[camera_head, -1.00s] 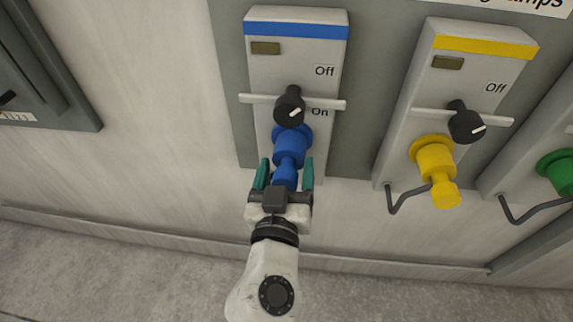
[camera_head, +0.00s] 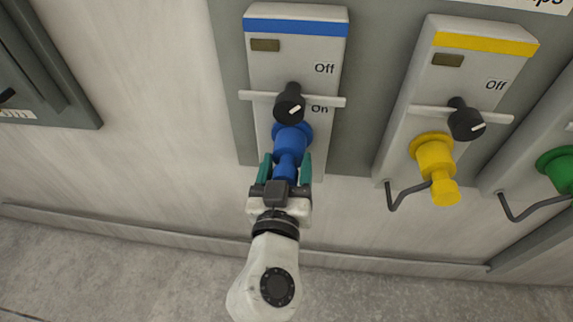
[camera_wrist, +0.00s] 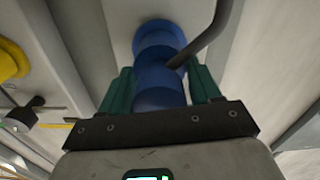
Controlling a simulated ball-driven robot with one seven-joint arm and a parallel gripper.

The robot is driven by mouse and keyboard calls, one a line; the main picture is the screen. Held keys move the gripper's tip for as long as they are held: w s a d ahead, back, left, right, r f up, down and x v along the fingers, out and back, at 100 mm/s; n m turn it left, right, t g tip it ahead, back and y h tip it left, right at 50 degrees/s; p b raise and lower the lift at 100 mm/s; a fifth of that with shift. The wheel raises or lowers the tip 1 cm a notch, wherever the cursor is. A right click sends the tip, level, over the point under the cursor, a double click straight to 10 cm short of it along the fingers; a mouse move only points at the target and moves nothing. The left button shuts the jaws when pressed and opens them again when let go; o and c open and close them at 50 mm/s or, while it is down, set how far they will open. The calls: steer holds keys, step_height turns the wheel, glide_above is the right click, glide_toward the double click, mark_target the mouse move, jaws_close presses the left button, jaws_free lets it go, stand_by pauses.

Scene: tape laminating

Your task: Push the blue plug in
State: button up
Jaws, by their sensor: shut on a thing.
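The blue plug (camera_head: 288,150) stands at the lower end of the blue-striped socket box (camera_head: 295,65), below its black knob (camera_head: 290,103). Its far end meets the blue socket collar; I cannot tell how deep it sits. My gripper (camera_head: 285,170) is shut on the plug's near end, with one teal finger on each side. In the wrist view the plug (camera_wrist: 158,75) lies between the teal fingers (camera_wrist: 160,92), and a dark cable crosses beside it.
A yellow plug (camera_head: 436,165) sits in the yellow-striped box (camera_head: 475,75) to the right, with a bent dark cable. A green plug (camera_head: 560,165) is farther right. A grey cabinet edge (camera_head: 50,70) stands at the left. The wall between is clear.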

mark_target(289, 148)
steer(key=shift+w+b, duration=1.1)
steer(key=shift+w, duration=1.3)
steer(key=shift+d+r, duration=0.1)
steer(key=o, duration=1.1)
steer(key=shift+o, duration=0.4)
steer(key=shift+w, duration=0.15)
steer(key=s+b, duration=0.1)
steer(key=s, duration=1)
steer(key=shift+a, duration=0.2)
